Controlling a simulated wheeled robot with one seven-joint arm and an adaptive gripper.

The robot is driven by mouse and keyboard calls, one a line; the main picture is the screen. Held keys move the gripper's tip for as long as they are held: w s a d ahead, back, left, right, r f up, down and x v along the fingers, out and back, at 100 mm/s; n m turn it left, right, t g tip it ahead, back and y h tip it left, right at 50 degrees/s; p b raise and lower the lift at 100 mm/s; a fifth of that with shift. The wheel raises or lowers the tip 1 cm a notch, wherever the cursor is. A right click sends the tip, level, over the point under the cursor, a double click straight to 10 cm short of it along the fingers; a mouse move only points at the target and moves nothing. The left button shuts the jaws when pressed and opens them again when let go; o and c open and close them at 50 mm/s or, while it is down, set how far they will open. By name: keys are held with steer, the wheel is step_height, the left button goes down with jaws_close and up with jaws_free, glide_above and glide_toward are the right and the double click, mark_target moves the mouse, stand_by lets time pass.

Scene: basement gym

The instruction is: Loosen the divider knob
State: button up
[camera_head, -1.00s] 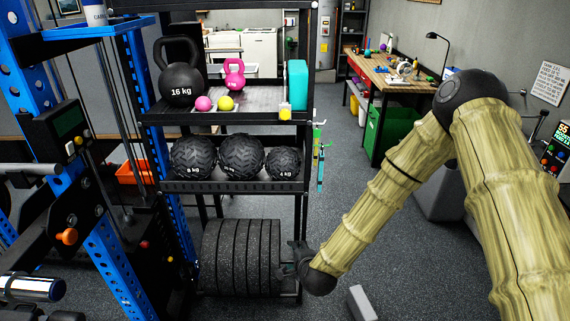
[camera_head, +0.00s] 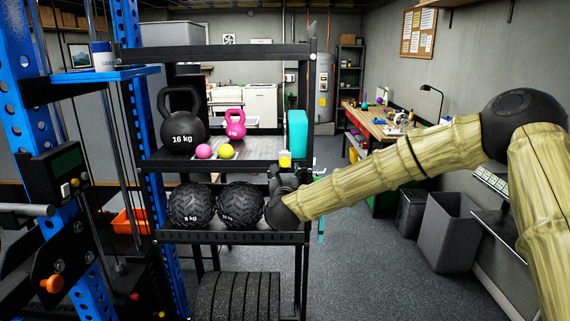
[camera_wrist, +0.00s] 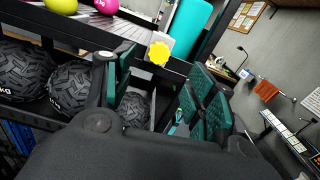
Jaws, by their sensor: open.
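The divider knob is a small yellow lobed knob (camera_head: 285,161) on a pale block at the right front of the rack's upper shelf (camera_head: 215,163). It also shows in the wrist view (camera_wrist: 159,53), beyond and between my fingers. My gripper (camera_head: 282,172) is just below the knob, in front of the right end of the ball shelf. In the wrist view my gripper (camera_wrist: 162,82) has its two green-padded fingers spread apart, with nothing held. Whether a finger touches the knob cannot be told.
A teal roller (camera_head: 297,134) stands behind the knob. A pink ball (camera_head: 203,151), a yellow ball (camera_head: 226,151) and kettlebells (camera_head: 181,125) share the shelf. Medicine balls (camera_head: 193,205) sit below. The rack's right post (camera_head: 304,90) is close to my arm.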

mark_target(285, 162)
steer(key=w+p, duration=0.3)
steer(key=w, duration=0.6)
steer(key=shift+p, duration=0.35)
steer(key=c, duration=1)
